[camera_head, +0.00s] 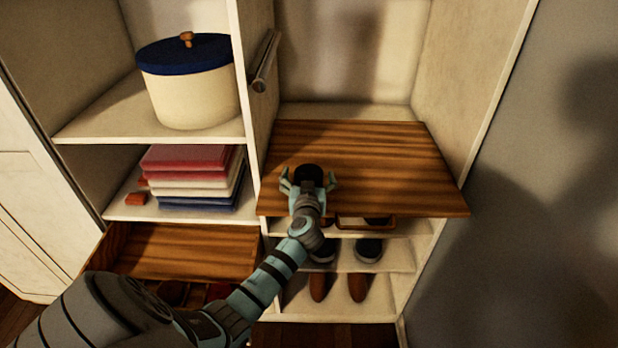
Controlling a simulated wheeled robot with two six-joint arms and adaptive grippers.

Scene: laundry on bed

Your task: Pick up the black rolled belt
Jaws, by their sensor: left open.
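My left gripper (309,180) is open over the front part of a wooden shelf board (360,150) on the right side of the wardrobe. A dark round thing that looks like the black rolled belt (308,172) shows between its two spread fingers. The gripper hides its near side. I cannot tell whether the fingers touch it. My right gripper is not in view.
A cream pot with a blue lid (190,90) stands upper left, above folded clothes (190,178). A wooden drawer (185,250) is pulled out lower left. Shoes (368,249) stand on racks below the board. The board's right part is clear.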

